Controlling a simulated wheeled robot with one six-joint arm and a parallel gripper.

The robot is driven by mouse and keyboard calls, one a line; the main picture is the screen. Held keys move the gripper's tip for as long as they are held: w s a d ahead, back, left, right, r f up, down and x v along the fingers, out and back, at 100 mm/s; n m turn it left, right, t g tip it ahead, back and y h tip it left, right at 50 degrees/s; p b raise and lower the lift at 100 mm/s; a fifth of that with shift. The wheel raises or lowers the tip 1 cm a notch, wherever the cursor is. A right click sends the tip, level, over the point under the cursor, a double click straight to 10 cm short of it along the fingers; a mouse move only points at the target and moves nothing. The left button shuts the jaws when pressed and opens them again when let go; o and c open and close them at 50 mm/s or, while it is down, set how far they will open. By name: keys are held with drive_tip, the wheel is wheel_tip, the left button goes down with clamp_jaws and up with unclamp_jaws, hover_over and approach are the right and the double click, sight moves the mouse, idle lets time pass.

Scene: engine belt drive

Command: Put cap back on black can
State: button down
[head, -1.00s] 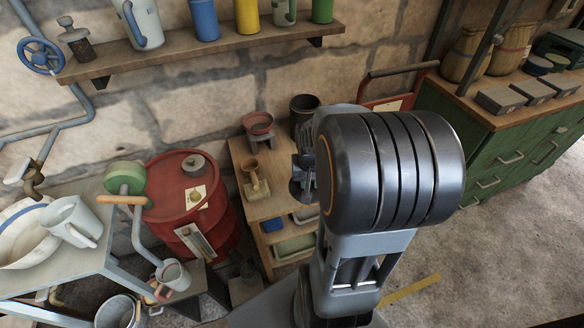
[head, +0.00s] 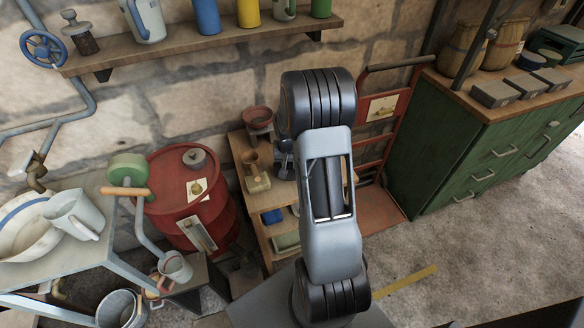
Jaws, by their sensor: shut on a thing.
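My gripper (head: 285,168) shows only in part, at the left of my arm over the small wooden stand (head: 262,207). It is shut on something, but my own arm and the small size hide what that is. I cannot make out a cap in the jaws. No black can shows clearly now; the back right of the stand top, where a dark open can stood in the earlier view, is behind my arm.
A mortar-like brown piece (head: 256,172) and a reddish bowl (head: 258,118) stand on the stand, close left of my gripper. A red drum (head: 190,205) with a dark round piece (head: 195,158) on top stands further left. A green cabinet (head: 470,150) is at right; the floor before it is clear.

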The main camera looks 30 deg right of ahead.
sight(289, 168)
drive_tip(key=f, duration=0.2)
drive_tip(key=shift+s+a+f, duration=0.15)
drive_tip(key=shift+a+f, duration=0.15)
drive_tip(key=shift+a, duration=0.1)
drive_tip(key=shift+w+d+f, duration=0.35)
drive_tip(key=shift+d+f, duration=0.05)
drive_tip(key=shift+f, duration=0.05)
drive_tip(key=shift+s+a, duration=0.1)
drive_tip(key=shift+f, duration=0.3)
drive_tip(key=c, duration=0.9)
unclamp_jaws()
drive_tip(key=shift+c, duration=0.2)
